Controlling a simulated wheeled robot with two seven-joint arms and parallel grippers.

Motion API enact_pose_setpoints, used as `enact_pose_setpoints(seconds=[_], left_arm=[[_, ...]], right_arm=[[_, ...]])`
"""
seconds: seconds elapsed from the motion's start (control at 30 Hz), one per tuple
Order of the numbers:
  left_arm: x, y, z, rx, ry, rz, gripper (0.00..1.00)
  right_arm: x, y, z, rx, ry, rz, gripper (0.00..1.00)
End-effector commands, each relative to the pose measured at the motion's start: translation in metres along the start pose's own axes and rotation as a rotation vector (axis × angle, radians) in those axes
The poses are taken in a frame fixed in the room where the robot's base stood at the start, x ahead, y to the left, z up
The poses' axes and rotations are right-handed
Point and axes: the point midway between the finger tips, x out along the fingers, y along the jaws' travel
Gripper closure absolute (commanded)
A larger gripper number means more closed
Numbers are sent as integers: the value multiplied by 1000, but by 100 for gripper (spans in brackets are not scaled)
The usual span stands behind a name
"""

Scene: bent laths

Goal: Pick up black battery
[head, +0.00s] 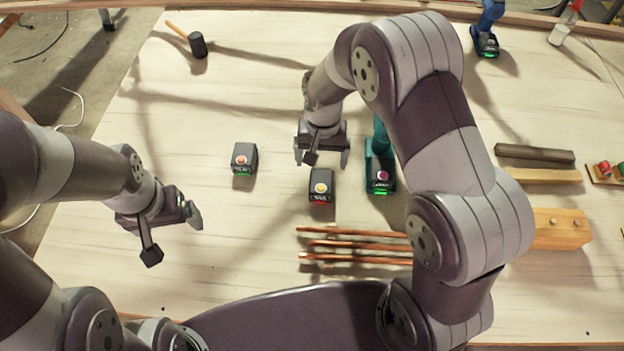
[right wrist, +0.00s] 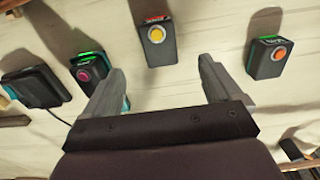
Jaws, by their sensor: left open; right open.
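A black battery with a yellow button (head: 321,186) and a red-lit edge lies on the table in front of my right gripper (head: 321,152). In the right wrist view this battery (right wrist: 156,42) is beyond the open fingers, apart from them, roughly in line with the gap. A second black battery with an orange button (head: 243,159) and a green-lit edge lies to the left; it also shows in the right wrist view (right wrist: 267,58). A dark battery with a magenta button (head: 381,178) sits at the foot of a teal tool (head: 379,143). My left gripper (head: 174,232) is open and empty at the left.
Several copper-coloured rods (head: 350,245) lie nearer to me. Wooden blocks (head: 540,176) lie at the right, partly beyond my right arm. A hammer (head: 197,44) lies at the back left, and a blue tool (head: 487,38) stands at the back right.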

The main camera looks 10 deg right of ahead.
Motion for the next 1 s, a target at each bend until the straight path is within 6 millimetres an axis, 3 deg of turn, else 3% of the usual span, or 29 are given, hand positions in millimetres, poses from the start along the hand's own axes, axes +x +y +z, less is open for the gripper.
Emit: enact_pose_setpoints(seconds=[0.1, 0.33, 0.5, 0.77, 0.8, 1.0], left_arm=[[-8, 0, -1, 0, 0, 0, 8], [-20, 0, -2, 0, 0, 0, 8], [-30, 0, -4, 0, 1, 0, 8], [-29, 0, -4, 0, 0, 0, 8], [-29, 0, -4, 0, 0, 0, 8], [-29, 0, -4, 0, 0, 0, 8]], right_arm=[[24, 0, 1, -1, -4, 2, 8], [53, 2, 0, -2, -2, 1, 8], [85, 2, -1, -2, 0, 0, 8], [95, 2, -2, -3, 3, -2, 8], [95, 2, -2, -3, 3, -2, 12], [94, 2, -2, -3, 3, -2, 77]])
